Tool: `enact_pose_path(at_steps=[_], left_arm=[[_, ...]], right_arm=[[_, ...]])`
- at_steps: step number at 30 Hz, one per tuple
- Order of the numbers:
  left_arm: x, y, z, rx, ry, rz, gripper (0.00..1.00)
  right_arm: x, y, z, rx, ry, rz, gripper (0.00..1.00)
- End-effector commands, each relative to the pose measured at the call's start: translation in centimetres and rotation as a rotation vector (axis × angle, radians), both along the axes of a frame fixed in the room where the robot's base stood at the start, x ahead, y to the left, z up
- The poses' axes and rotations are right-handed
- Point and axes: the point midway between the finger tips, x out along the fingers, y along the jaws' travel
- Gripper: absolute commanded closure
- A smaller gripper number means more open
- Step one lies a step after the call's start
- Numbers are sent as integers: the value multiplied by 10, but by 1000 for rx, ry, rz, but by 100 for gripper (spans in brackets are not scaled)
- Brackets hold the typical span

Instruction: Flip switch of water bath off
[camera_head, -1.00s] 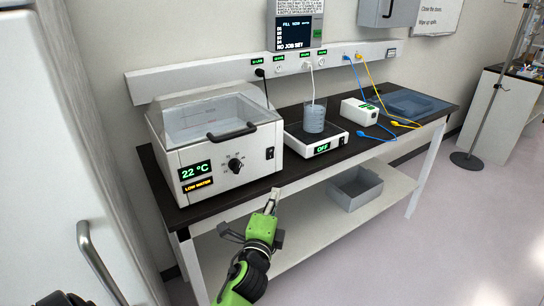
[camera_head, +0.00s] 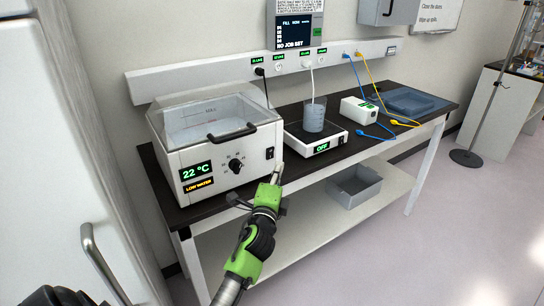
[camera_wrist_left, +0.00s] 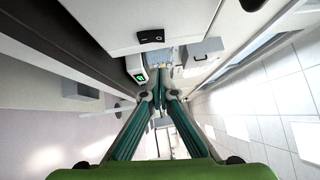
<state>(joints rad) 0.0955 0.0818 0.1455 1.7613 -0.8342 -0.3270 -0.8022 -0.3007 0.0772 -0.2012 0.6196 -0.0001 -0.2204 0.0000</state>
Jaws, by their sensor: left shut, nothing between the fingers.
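The water bath (camera_head: 208,165) is a white box with a clear lid and black handle at the left of the bench. Its front shows "22 °C", "LOW WATER" and a round black knob (camera_head: 236,165). Its small black rocker switch (camera_head: 270,153) is at the right end of the front panel; it also shows in the left wrist view (camera_wrist_left: 151,37). I cannot tell which way it is tipped. My left gripper (camera_head: 277,172) is shut and empty, its tips just in front of and below the switch, apparently apart from it. My right gripper is not in view.
A hotplate (camera_head: 330,147) reading "OFF" carries a beaker of bluish liquid (camera_head: 314,116), right of the bath. A white box (camera_head: 359,111) and a blue tray (camera_head: 412,102) stand farther right. A grey bin (camera_head: 353,188) sits on the lower shelf. The floor in front is clear.

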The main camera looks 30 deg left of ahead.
Motion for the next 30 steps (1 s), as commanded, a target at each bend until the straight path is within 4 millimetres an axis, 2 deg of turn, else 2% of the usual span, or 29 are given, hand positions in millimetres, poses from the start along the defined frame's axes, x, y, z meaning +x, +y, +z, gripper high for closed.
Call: enact_pose_path(at_steps=[3,7,12,25,30], left_arm=[[20,9,4,1,0,2,100],[25,29,7,1,1,2,100],[31,41,7,1,0,1,100],[32,44,6,0,1,0,100],[33,46,11,-22,11,0,100]], right_arm=[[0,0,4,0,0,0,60],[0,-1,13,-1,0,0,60],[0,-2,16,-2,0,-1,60],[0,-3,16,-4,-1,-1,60],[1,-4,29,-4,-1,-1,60]])
